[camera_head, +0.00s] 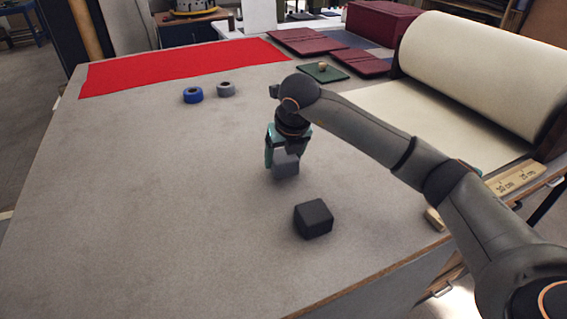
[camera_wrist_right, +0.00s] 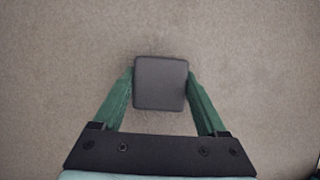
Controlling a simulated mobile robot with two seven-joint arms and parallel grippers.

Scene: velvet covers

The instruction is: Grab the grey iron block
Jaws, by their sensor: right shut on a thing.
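The grey iron block (camera_head: 286,166) is a small lighter grey cube near the middle of the table. My right gripper (camera_head: 283,160) comes down over it from above and is shut on it. In the right wrist view the block (camera_wrist_right: 160,83) sits between the two green fingers of the gripper (camera_wrist_right: 160,90), one on each side. I cannot tell whether the block touches the table. A darker, near-black block (camera_head: 313,218) rests on the table closer to the front edge, apart from the gripper. My left gripper is not in view.
A blue ring (camera_head: 193,95) and a grey ring (camera_head: 226,89) lie farther back, near a red cloth (camera_head: 180,68). A cream roll (camera_head: 480,75) and a wooden ruler (camera_head: 515,178) are at the right. A green mat (camera_head: 323,73) holds a small knob. The table's left side is clear.

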